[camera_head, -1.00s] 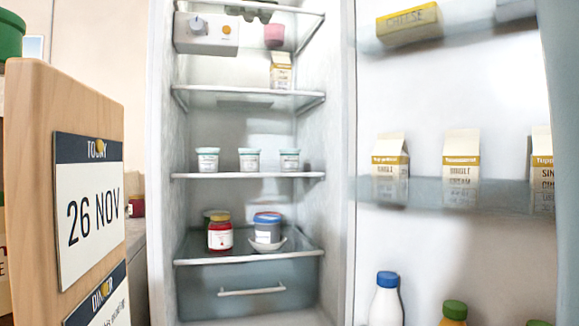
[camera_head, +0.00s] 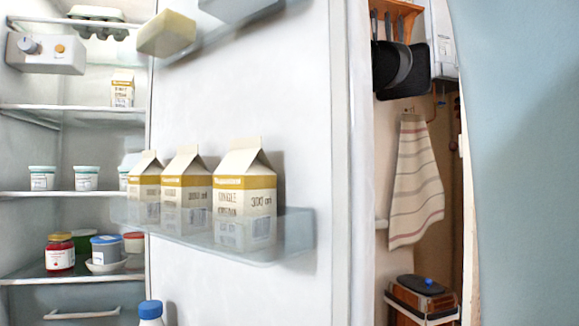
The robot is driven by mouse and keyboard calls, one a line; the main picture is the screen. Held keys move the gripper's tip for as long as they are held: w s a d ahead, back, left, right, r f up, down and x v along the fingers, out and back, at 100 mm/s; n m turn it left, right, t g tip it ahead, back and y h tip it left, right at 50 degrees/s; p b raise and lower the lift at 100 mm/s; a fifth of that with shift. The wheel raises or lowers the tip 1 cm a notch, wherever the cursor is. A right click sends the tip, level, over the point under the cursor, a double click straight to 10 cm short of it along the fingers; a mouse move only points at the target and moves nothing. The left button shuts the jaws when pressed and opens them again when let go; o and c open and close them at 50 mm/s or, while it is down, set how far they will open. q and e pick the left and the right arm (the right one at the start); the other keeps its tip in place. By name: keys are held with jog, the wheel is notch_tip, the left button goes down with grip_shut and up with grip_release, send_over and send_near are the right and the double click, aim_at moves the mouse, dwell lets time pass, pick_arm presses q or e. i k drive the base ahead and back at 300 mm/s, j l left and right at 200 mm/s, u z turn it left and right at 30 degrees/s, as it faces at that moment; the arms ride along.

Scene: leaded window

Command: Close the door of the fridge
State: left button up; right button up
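The fridge (camera_head: 75,120) is at the left, its lit inside in view with shelves of tubs, jars and a drawer. Its door (camera_head: 240,100) stands open, with its inner face toward me, and covers the right part of the fridge opening. A door shelf (camera_head: 300,235) holds three cream cartons (camera_head: 245,200). A yellow block (camera_head: 167,35) sits on the upper door shelf, and a blue-capped bottle (camera_head: 151,312) shows at the bottom. Neither gripper is in view.
Right of the door, a striped towel (camera_head: 416,185) and dark pans (camera_head: 402,65) hang on the wall. A brown box with a dark lid (camera_head: 421,297) stands below. A large pale blue surface (camera_head: 520,150) fills the right side.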

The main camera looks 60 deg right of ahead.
aim_at(297, 75)
jog(key=k+l, duration=0.1)
jog(key=l, duration=0.3)
jog(key=k+l, duration=0.1)
jog(key=l, duration=0.3)
jog(key=k+l, duration=0.1)
jog(key=l, duration=0.3)
jog(key=k+l+u, duration=0.1)
jog(key=l, duration=0.3)
jog(key=i+l, duration=0.1)
jog(key=l, duration=0.7)
jog(key=i, duration=0.05)
